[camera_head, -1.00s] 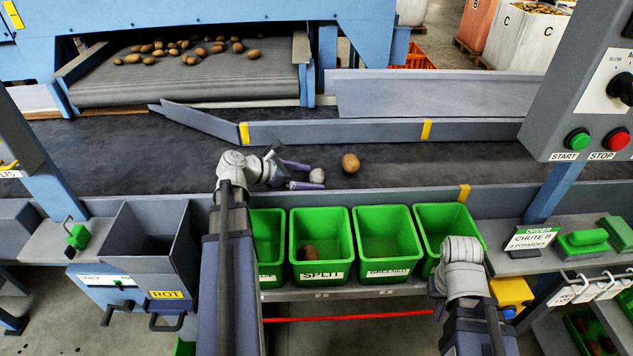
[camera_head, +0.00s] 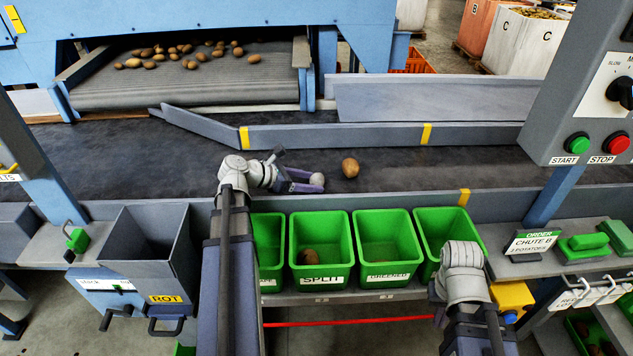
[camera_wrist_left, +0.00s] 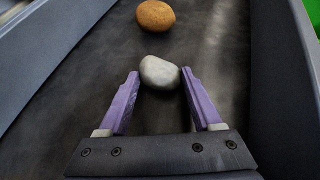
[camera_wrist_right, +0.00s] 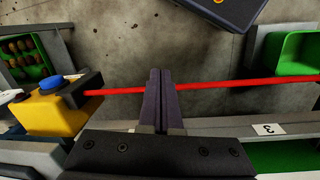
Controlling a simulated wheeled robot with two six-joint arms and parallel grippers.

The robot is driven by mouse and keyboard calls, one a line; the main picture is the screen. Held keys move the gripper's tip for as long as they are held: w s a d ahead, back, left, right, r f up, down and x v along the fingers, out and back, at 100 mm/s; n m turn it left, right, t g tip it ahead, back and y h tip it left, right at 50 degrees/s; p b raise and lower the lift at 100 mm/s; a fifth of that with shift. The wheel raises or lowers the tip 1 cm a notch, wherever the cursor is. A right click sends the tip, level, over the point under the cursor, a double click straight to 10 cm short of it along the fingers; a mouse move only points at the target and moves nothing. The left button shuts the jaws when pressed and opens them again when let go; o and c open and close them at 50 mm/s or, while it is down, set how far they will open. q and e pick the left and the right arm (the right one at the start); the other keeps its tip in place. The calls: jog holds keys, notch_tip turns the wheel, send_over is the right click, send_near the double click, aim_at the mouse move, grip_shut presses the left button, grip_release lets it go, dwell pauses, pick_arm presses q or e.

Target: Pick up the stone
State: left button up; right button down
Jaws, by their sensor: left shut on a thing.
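The stone (camera_head: 317,180) is pale grey and rounded, and it lies on the dark belt. In the left wrist view the stone (camera_wrist_left: 159,72) sits between the purple fingertips of my left gripper (camera_wrist_left: 158,80), which is shut on it. In the head view my left gripper (camera_head: 309,184) reaches over the belt from the left, and its fingers partly hide the stone. My right gripper (camera_wrist_right: 160,73) is shut and empty in the right wrist view, its fingers together, away from the belt by the bin rack.
A brown potato (camera_head: 350,168) lies on the belt just beyond the stone. Green bins (camera_head: 384,229) line the near side behind the belt's low wall. A grey ROT chute (camera_head: 150,240) stands at left. A red cord (camera_wrist_right: 215,84) runs beneath the bins.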

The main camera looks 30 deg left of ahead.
aim_at(313, 179)
pick_arm(q)
jog(key=shift+c, duration=0.6)
jog(key=shift+r, duration=0.15)
grip_shut()
jog(key=r+p, duration=0.6)
jog(key=d+r+p, duration=0.1)
jog(key=r+p, duration=0.2)
jog(key=p, duration=0.1)
jog(key=shift+w+r, duration=0.3)
jog(key=shift+r, duration=0.05)
